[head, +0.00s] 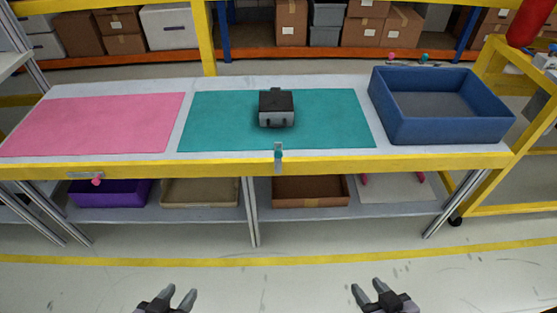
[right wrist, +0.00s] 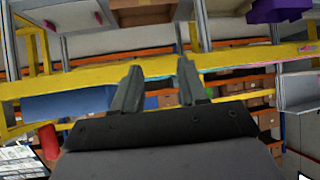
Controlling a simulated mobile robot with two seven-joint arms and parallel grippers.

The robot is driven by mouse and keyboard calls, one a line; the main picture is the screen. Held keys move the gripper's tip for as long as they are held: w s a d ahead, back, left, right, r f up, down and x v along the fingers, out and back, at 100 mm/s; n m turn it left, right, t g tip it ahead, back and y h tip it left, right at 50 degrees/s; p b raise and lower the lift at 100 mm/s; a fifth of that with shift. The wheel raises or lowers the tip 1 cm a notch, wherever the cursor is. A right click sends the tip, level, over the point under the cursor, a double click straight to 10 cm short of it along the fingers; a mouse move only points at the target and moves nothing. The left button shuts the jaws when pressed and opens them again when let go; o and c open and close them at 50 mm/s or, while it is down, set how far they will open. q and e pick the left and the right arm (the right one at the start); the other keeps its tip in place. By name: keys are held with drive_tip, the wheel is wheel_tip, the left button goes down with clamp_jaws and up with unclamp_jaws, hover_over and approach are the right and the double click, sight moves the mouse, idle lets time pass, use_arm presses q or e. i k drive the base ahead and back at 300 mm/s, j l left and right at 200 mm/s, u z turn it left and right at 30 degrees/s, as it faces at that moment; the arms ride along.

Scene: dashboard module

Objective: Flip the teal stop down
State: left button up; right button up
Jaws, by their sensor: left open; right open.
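The teal stop (head: 278,153) is on the yellow front edge of the table, in front of the teal mat (head: 215,123). It stands upright and its top reaches above the tabletop edge. My left gripper (head: 180,291) is open and empty, low in the head view, well short of the table. My right gripper (head: 367,285) is open and empty, also low and apart from the table. Its open fingers also show in the right wrist view (right wrist: 158,68). I cannot make out the teal stop clearly in the right wrist view.
A black and grey module (head: 276,107) sits on the teal mat. A pink mat (head: 95,123) lies left and a blue crate (head: 440,130) stands right. A pink stop (head: 96,181) lies lowered at the front edge. The floor before the table is clear.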

sight(277, 154)
drive_tip(key=i+j+z, duration=0.2)
drive_tip(key=j, duration=2.45)
drive_tip(key=k, duration=0.1)
